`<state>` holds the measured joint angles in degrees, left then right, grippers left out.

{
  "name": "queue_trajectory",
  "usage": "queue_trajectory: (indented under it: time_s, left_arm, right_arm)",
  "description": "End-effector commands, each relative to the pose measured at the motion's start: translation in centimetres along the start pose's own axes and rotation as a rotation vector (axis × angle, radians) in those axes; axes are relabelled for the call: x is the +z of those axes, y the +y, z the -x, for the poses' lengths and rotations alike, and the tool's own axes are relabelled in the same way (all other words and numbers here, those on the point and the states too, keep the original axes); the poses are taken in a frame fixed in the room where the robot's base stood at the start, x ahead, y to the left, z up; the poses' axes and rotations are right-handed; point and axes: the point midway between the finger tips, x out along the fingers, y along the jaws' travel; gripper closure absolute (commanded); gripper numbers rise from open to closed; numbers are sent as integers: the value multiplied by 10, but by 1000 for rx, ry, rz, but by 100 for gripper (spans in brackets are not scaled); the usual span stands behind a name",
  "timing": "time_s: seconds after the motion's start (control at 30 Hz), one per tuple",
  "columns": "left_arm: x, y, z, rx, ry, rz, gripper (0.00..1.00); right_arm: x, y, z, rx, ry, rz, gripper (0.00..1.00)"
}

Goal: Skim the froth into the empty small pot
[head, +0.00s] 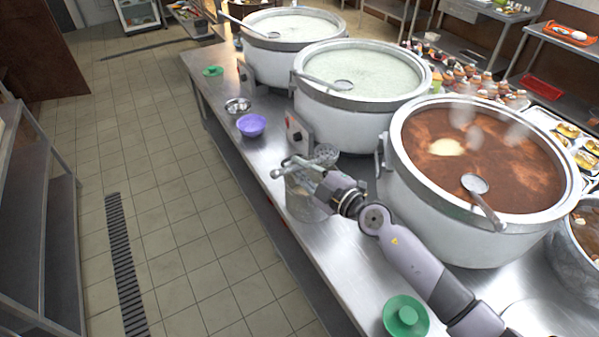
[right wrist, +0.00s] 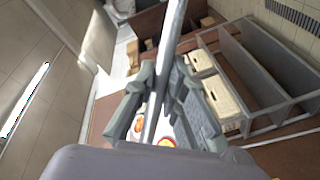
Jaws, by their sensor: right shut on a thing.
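A large pot (head: 398,187) at the right holds reddish-brown broth with a pale froth patch (head: 446,147) on its left part. The small pot (head: 300,203) stands on the steel counter left of it, partly hidden by my right arm; I cannot see its inside clearly. My right gripper (head: 302,168) is above the small pot, shut on a skimmer. The skimmer's perforated head (head: 326,154) shows just behind the gripper; whether froth is on it is unclear. In the right wrist view the skimmer's handle (right wrist: 172,35) runs between the fingers. My left gripper is out of view.
Two large pots of pale congee (head: 345,122) (head: 262,63) stand farther back. A ladle (head: 480,195) rests in the brown pot. The tiled floor at left is clear.

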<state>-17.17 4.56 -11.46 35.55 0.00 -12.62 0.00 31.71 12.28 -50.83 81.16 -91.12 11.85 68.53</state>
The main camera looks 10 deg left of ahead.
Motion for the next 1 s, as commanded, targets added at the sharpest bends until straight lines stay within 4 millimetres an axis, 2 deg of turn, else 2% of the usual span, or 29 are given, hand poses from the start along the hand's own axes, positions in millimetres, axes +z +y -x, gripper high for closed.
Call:
queue_trajectory:
  time_s: [0.17, 0.57, 1.0]
  left_arm:
    - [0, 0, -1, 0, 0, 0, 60]
    - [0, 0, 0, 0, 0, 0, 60]
    - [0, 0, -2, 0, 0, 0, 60]
  right_arm:
    - [-5, 7, 0, 3, 2, 3, 100]
    - [-6, 8, 1, 3, 3, 2, 100]
    - [-34, 44, 2, 4, 7, -1, 100]
